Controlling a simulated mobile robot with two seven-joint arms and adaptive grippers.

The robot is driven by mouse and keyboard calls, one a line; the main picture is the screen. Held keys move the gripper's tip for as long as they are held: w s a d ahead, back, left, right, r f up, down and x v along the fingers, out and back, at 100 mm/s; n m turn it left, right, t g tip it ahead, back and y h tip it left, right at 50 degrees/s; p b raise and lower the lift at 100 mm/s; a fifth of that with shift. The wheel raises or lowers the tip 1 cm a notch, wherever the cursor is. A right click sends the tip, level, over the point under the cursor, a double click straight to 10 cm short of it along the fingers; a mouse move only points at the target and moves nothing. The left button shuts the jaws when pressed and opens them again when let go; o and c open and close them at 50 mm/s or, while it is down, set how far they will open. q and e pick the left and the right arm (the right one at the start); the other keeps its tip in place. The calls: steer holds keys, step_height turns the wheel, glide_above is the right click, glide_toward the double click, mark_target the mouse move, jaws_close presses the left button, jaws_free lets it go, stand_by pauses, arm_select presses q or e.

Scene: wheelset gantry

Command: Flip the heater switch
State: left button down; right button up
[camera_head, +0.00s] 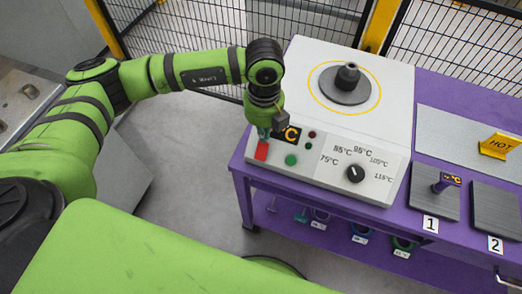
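The heater (392,85) is a white box with a sloped front panel, standing on a purple table. The gripper partly covers the panel's left end beside a dark display with an orange "C" (292,134). My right gripper is not in view.
The panel also has a green button (291,160), small indicator lamps and a black temperature dial (355,174). A dark round hub (346,82) stands on top. To the right are numbered pads and a yellow HOT sign (499,145). A black mesh fence (300,25) stands behind.

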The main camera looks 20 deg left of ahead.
arm_select(q)
steer(key=shift+f+b, duration=1.15)
steer(key=shift+f, duration=0.15)
stand_by(0.9)
steer(key=shift+r, duration=0.1)
steer(key=shift+r+p, duration=2.05)
steer(key=shift+r, duration=1.45)
